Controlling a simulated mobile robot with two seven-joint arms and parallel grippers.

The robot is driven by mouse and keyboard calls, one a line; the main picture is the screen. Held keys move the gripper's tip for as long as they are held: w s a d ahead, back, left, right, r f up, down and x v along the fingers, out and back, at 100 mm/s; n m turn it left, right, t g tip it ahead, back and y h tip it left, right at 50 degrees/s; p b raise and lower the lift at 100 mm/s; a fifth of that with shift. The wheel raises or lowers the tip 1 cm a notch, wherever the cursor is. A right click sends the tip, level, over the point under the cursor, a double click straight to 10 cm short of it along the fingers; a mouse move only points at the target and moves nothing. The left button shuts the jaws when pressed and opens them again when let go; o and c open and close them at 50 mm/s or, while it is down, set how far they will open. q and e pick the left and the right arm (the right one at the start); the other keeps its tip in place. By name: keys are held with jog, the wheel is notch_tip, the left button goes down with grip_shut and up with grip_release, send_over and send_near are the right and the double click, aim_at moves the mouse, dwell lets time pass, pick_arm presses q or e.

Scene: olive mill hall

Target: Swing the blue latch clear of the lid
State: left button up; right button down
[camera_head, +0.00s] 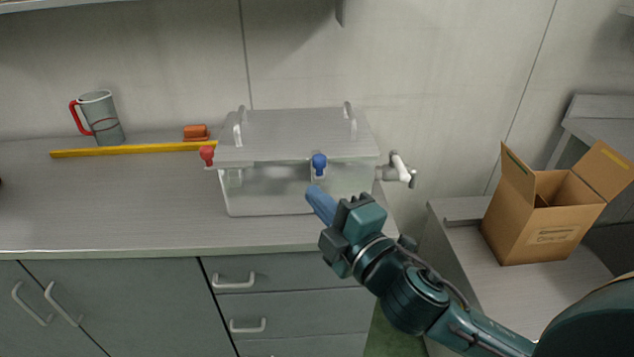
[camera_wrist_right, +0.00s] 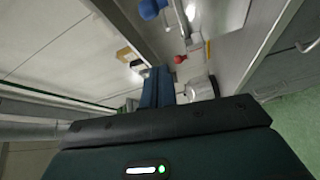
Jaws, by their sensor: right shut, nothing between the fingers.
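A clear box (camera_head: 270,200) with a grey lid (camera_head: 290,128) stands on the counter. The blue latch (camera_head: 319,162) sits upright at the front edge of the lid, right of centre, its knob level with the lid's edge. In the right wrist view the blue knob (camera_wrist_right: 150,8) shows at the top. The red latch (camera_head: 207,156) sticks out at the lid's front left corner. My right gripper (camera_head: 311,196) is shut and empty, its fingertips just below the blue latch, in front of the box. Contact with the box cannot be told. My left gripper is out of view.
A white-handled tap (camera_head: 400,168) sticks out at the box's right. A yellow bar (camera_head: 130,151), an orange block (camera_head: 195,132) and a red-handled jug (camera_head: 100,115) are at the back left. An open cardboard box (camera_head: 535,225) stands at right. The left counter front is clear.

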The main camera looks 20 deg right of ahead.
aim_at(318, 155)
pick_arm(q)
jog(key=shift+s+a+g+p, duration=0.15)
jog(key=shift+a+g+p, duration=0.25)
jog(key=shift+p, duration=0.75)
pick_arm(e)
jog(key=w+d, duration=0.1)
jog(key=w, duration=0.7)
jog(key=shift+w+d, duration=0.3)
jog(key=shift+w, duration=0.05)
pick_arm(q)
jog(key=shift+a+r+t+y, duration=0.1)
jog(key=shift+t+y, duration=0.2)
pick_arm(e)
jog(key=shift+f, duration=0.1)
